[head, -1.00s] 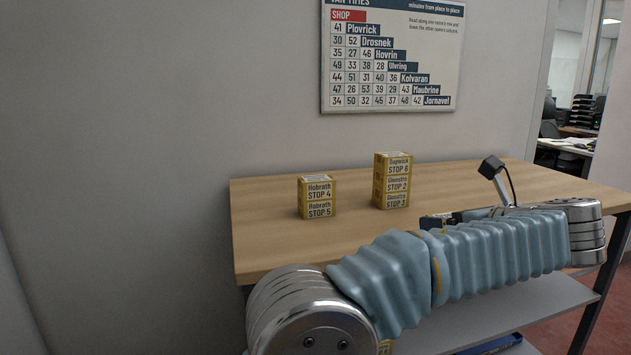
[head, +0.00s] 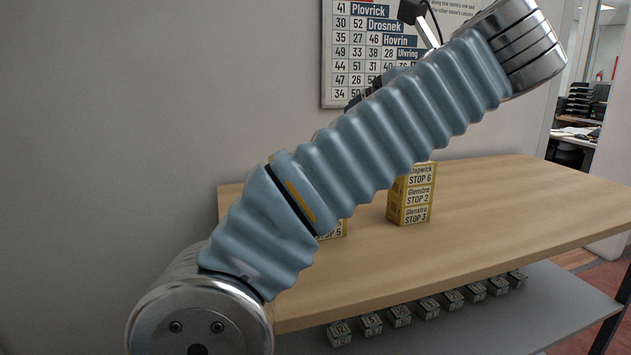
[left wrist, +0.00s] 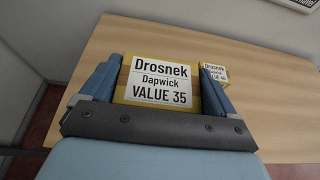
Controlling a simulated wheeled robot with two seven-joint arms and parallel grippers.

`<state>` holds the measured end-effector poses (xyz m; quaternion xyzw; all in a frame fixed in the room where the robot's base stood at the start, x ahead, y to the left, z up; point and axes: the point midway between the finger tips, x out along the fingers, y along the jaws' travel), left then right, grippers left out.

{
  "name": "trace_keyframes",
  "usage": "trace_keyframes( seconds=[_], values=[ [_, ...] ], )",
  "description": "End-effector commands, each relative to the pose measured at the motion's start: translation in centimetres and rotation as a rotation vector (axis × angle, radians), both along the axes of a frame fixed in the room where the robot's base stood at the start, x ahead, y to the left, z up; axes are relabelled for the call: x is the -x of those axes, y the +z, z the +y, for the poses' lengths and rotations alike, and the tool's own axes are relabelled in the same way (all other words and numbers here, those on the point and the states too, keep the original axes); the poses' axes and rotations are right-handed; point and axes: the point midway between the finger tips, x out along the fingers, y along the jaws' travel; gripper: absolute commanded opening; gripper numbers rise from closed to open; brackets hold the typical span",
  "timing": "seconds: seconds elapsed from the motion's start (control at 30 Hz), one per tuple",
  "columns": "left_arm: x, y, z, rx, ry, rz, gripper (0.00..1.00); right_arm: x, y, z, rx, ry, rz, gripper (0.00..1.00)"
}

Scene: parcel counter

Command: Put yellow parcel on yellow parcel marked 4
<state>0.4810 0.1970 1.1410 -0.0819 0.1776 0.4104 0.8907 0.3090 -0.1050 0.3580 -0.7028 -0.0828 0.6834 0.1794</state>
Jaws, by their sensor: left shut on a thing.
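In the left wrist view my left gripper (left wrist: 158,92) is shut on a yellow parcel (left wrist: 158,80); its white label reads Drosnek, Dapwick, VALUE 35. It is above the wooden counter (left wrist: 120,40). A second yellow parcel (left wrist: 222,72) with a white VALUE label stands beyond the right finger; I cannot tell which stack it belongs to. In the head view my left arm covers most of the left stack; only part of its lower yellow parcel, STOP 5 (head: 332,230), shows. The STOP 4 parcel is hidden there, as are my left fingertips. My right gripper is not in view.
Another yellow stack (head: 411,195) reads STOP 6, STOP 2, STOP 3 from top to bottom. The counter's right side is clear. Several small labelled boxes (head: 400,316) line the grey lower shelf (head: 470,330).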

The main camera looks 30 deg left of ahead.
Motion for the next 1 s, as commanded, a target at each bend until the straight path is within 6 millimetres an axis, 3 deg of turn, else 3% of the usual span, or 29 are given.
trace_keyframes(
  seconds=[0.27, 0.4, 0.5, 0.83, 1.0],
  values=[
    [-2.0, -2.6, 5.8, 0.0, 0.007, 0.001, 0.54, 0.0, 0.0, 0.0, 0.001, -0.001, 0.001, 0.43],
    [-3.4, -5.2, 9.1, -0.001, 0.006, 0.002, 0.54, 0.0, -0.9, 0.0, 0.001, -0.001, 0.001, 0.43],
    [-4.0, -7.2, 10.6, 0.0, 0.004, 0.002, 0.54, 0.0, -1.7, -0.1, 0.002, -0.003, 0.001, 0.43],
    [-5.0, -10.3, 13.0, 0.0, 0.003, 0.002, 0.54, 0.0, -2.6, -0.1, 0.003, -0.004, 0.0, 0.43],
    [-5.0, -12.8, 12.9, 0.0, -0.001, 0.0, 0.54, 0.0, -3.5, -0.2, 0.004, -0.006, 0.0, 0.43]
  ],
)
